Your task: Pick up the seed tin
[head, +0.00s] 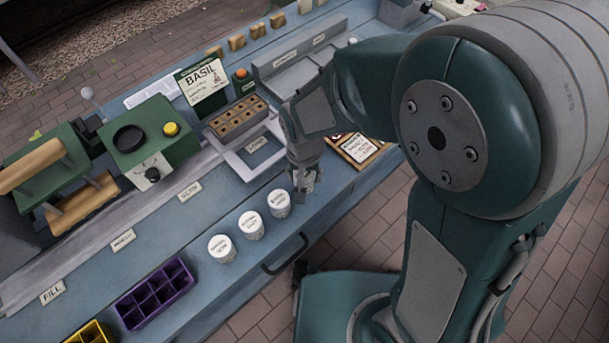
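Three small white tins with printed lids stand upright in a row near the front edge of the blue bench: the right one (279,204), the middle one (251,225) and the left one (221,249). The print on their lids is too small to read surely, so I cannot tell which is the seed tin. My gripper (304,188) points down just to the right of the right tin. It looks apart from that tin. Its fingers are small and dark here, and I cannot tell whether they are open or shut.
A purple seed tray (156,294) and a yellow tray (88,333) sit at the front left. A green machine (150,137) stands behind. A brown holed block (238,118), a BASIL card (204,82) and a framed card (359,149) are near my arm. A drawer handle (285,256) juts from the front.

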